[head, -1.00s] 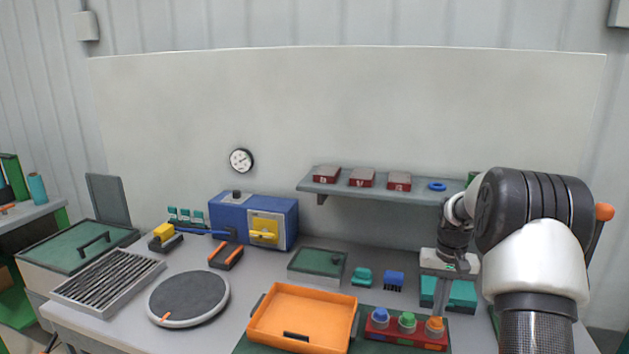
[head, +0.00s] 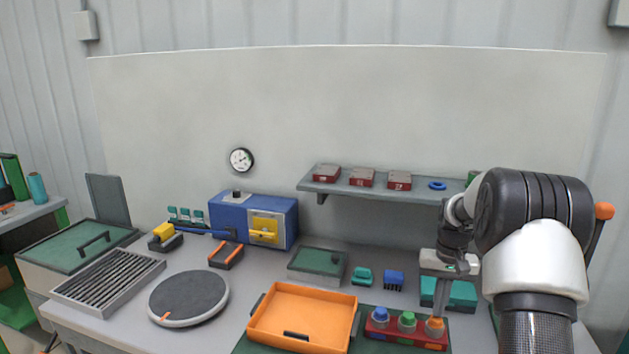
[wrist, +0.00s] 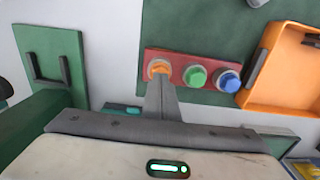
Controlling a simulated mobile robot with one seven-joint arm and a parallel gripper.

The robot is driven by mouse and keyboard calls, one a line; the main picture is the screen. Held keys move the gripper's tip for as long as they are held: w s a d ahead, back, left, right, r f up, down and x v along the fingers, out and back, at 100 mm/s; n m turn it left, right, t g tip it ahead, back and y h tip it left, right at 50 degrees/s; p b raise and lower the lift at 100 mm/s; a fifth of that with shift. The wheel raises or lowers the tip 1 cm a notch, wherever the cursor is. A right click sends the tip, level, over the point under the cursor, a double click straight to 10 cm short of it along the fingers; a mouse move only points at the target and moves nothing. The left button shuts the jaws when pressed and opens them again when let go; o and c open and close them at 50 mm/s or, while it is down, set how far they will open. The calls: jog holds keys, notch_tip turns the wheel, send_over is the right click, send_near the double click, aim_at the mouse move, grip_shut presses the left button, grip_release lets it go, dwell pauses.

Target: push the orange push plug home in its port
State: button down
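The red block (head: 405,341) holds a row of three push plugs in the head view. The orange push plug (head: 435,324) is at its right end, with the green plug (head: 407,319) in the middle and the blue plug (head: 380,314) at the left. In the wrist view the orange plug (wrist: 158,67) is at the left end of the red block (wrist: 177,70). My gripper (wrist: 160,80) is shut and empty, its fingertips at the orange plug and covering part of it. In the head view my gripper (head: 437,314) points down onto that plug. I cannot tell how deep the plug sits.
An orange tray (head: 300,345) stands just left of the red block. A teal block (head: 462,295) lies behind my gripper, and a small blue block (head: 394,279) is to its left. A grey shelf (head: 330,187) with red boxes hangs behind.

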jog(key=shift+f+b, duration=0.35)
jog(key=shift+f, duration=0.35)
dwell(0.3)
jog(key=shift+r+p, duration=2.45)
jog(key=shift+r, duration=1.1)
